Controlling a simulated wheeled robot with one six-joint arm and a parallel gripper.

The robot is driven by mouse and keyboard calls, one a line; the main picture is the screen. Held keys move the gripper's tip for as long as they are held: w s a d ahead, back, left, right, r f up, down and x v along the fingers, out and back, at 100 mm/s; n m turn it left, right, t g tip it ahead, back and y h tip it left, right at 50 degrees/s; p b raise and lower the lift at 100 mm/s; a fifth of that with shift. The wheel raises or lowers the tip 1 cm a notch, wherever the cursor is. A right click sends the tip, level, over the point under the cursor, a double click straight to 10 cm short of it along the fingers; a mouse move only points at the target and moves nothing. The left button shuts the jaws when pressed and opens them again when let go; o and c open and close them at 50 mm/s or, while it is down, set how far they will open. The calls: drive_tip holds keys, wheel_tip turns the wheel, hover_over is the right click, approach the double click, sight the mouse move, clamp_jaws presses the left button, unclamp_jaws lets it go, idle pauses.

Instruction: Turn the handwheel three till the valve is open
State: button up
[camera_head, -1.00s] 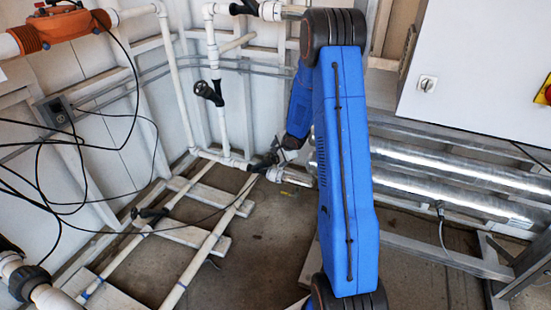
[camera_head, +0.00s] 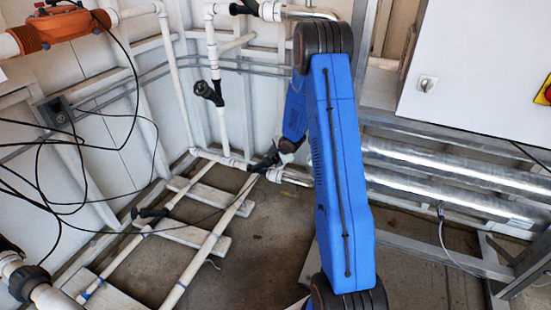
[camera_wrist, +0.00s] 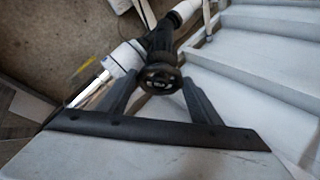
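The handwheel (camera_wrist: 160,76) is a small black round knob with a light marking on its face, in the middle of the wrist view. Its black valve body sits behind it on white pipe. My gripper (camera_wrist: 161,88) has one dark finger on each side of the handwheel, spread apart; the fingertips are partly hidden, and I cannot tell whether they touch it. In the head view, a black valve (camera_head: 264,161) sits on the low pipe at the back corner, with my wrist just to its right. My gripper's fingers are not clear there.
Another black valve (camera_head: 208,92) is on the upright pipe, and one (camera_head: 150,213) is on the floor pipes. Silver tubes (camera_head: 440,178) run along the right under a white cabinet (camera_head: 480,70). Black cables (camera_head: 75,150) hang at left. Bare floor (camera_head: 260,230) lies in front.

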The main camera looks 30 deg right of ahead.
drive_tip(key=shift+n, duration=0.3)
drive_tip(key=n+t, duration=0.2)
drive_tip(key=n, duration=0.3)
drive_tip(key=shift+s+d+f+t+y, duration=0.1)
drive_tip(key=shift+s+f+t+y, duration=0.2)
drive_tip(key=shift+t, duration=0.1)
drive_tip(key=n, duration=0.2)
drive_tip(key=n+t+y, duration=0.1)
drive_tip(key=n, duration=0.1)
drive_tip(key=shift+d+n+t, duration=0.1)
drive_tip(key=shift+n+t, duration=0.2)
drive_tip(key=shift+n, duration=0.1)
drive_tip(key=shift+f+y, duration=0.1)
drive_tip(key=shift+y, duration=0.2)
drive_tip(key=o, duration=1)
wheel_tip(320, 180, up, 10)
